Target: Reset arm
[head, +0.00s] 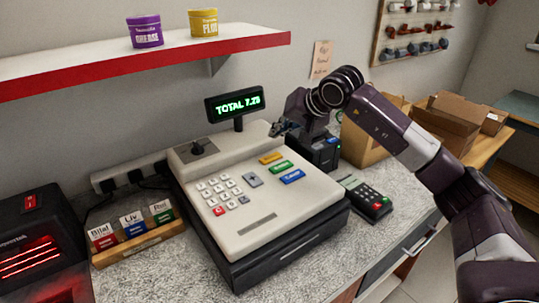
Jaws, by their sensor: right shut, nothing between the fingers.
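My right arm comes in from the right and bends down at the wrist above the counter. My right gripper (279,129) is shut and empty, at the upper right of the cash register (240,212), near its back edge. I cannot tell whether it touches the register. The register's green display (235,104) reads "TOTAL" with a number. My left gripper is not in view.
A card terminal (365,198) lies right of the register, with a small black device (325,153) behind it. Cardboard boxes (455,118) stand at the right. A card holder (137,243) and a glowing red heater-like box (40,243) are at left. A shelf (150,52) hangs above.

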